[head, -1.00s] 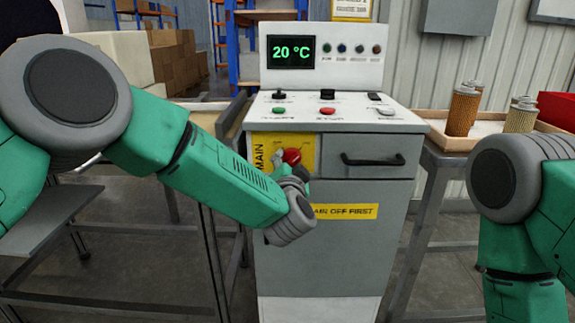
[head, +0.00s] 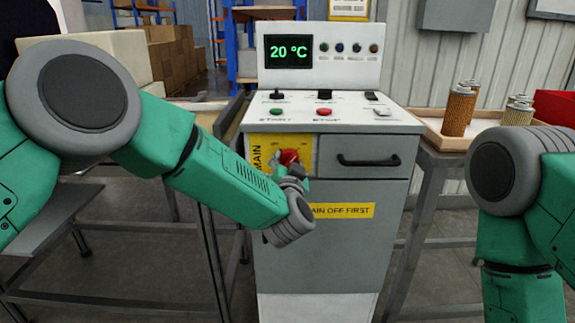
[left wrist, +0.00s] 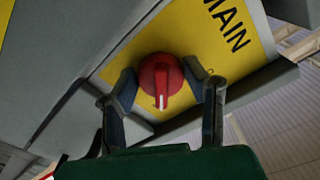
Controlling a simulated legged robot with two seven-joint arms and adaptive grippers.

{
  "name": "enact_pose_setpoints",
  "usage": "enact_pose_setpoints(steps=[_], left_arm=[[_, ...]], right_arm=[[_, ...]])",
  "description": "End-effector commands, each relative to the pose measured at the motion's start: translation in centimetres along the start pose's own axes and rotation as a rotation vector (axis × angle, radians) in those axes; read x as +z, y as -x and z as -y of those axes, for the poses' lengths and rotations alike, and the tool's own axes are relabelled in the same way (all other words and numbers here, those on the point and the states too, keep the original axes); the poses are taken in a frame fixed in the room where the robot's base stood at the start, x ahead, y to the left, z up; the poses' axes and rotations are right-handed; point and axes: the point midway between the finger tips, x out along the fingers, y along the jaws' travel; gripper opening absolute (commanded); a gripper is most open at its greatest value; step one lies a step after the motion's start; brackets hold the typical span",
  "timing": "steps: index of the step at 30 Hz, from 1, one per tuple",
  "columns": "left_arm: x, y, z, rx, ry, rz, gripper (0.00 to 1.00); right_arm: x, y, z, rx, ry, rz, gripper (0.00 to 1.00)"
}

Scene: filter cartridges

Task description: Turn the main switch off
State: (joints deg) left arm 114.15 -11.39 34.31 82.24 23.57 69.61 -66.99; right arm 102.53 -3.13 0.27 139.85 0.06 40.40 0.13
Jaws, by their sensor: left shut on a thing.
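The red main switch knob (head: 288,157) sits on a yellow plate marked MAIN (head: 257,157) on the upper left of the grey cabinet front. My left gripper (head: 290,171) is at the knob and partly hides it. In the left wrist view the red knob (left wrist: 161,80) shows a white mark pointing toward the bottom of the picture. The fingers of my left gripper (left wrist: 165,88) stand on either side of the knob, shut on it. My right arm shows at the right of the head view, but its gripper is out of view.
The cabinet (head: 335,235) has a drawer handle (head: 368,160) right of the switch and a yellow label (head: 343,210) below. Its top holds green and red buttons and small switches. The display (head: 288,51) reads 20 °C. Filter cartridges (head: 459,110) stand in a tray at right.

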Motion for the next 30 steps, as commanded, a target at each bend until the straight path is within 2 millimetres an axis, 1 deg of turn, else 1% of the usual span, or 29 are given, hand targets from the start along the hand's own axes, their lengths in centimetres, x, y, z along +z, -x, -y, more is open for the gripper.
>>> enact_pose_setpoints(steps=[1,24,25,26,30], left_arm=[[-0.25,0.18,-0.36,0.008,-0.001,-0.005,0.12],[0.27,0.23,-0.51,0.011,-0.003,0.005,0.12],[0.29,0.23,-0.52,0.011,-0.003,0.005,0.51],[0.3,0.23,-0.51,0.011,-0.003,0.005,0.61],[0.31,0.1,-0.35,0.007,-0.002,0.005,0.61]], right_arm=[[0.0,0.01,0.0,0.0,0.0,0.0,0.4],[0.01,-0.01,0.0,0.0,0.0,0.0,0.4],[0.01,-0.01,0.0,0.0,0.0,0.0,0.4],[0.01,-0.01,0.0,0.0,0.0,0.0,0.4],[0.01,-0.01,0.0,0.0,0.0,0.0,0.4]])
